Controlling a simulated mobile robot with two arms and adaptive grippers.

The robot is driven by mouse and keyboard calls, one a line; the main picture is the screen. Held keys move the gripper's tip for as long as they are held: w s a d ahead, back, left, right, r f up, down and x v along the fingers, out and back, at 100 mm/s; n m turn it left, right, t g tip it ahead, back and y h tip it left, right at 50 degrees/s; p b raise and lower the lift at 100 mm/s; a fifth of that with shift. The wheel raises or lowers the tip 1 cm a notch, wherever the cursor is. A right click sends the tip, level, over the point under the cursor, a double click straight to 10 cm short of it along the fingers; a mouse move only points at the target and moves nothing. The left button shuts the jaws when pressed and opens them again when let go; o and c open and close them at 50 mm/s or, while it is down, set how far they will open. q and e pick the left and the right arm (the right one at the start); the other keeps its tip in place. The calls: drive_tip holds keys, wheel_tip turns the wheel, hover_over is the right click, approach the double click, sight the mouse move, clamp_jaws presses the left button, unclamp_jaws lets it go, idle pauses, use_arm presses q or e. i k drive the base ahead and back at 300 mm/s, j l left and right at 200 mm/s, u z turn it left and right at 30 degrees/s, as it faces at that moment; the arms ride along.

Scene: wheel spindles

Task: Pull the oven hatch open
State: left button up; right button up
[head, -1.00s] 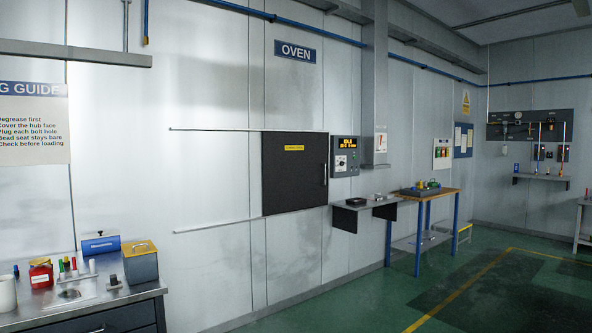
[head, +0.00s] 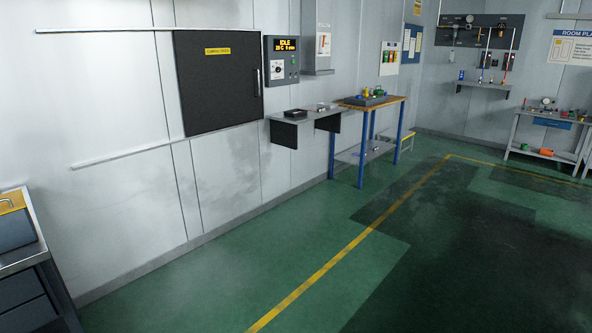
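The oven hatch (head: 215,90) is a dark, square panel on the grey wall at the upper left. A yellow label (head: 217,51) is near its top, and an upright bar handle (head: 257,83) is near its right edge. The hatch sits between an upper rail (head: 100,30) and a lower rail (head: 120,157) that run out to its left. It covers its place on the wall and no opening shows. Neither of my grippers is in view.
A control panel (head: 282,60) reading IDLE is right of the hatch. Below it a shelf (head: 318,118) juts from the wall. A workbench (head: 385,104) with blue legs stands further right. A metal cabinet (head: 25,245) is at the lower left. The green floor (head: 240,270) in front is clear.

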sight(220, 72)
drive_tip(key=i+z, duration=0.2)
drive_tip(key=i, duration=2.25)
